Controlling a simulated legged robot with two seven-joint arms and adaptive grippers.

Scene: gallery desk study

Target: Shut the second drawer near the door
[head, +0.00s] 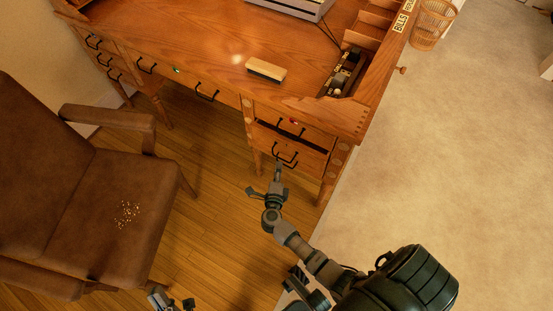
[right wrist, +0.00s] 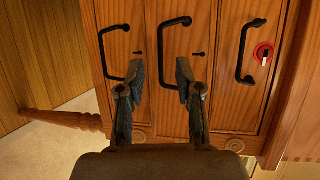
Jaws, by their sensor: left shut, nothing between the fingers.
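The second drawer (head: 304,158) of the desk's right-hand stack stands partly out, with a dark gap above it, in the head view. It has a black bar handle (head: 284,158). In the right wrist view the stack shows turned sideways, with the second drawer (right wrist: 173,105) in the middle. My right gripper (head: 266,182) is just in front of this stack. In the right wrist view its fingers (right wrist: 160,75) are apart with nothing between them, in front of the drawer fronts; contact cannot be told. My left gripper (head: 172,301) is shut and empty at the bottom edge, partly cut off.
The top drawer (head: 270,117) above has a red lock (right wrist: 263,53). A brown armchair (head: 70,200) stands at the left. The desk top holds a brush-like block (head: 265,71) and an organiser (head: 345,75). Bare wooden floor (head: 205,230) lies between chair and stack.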

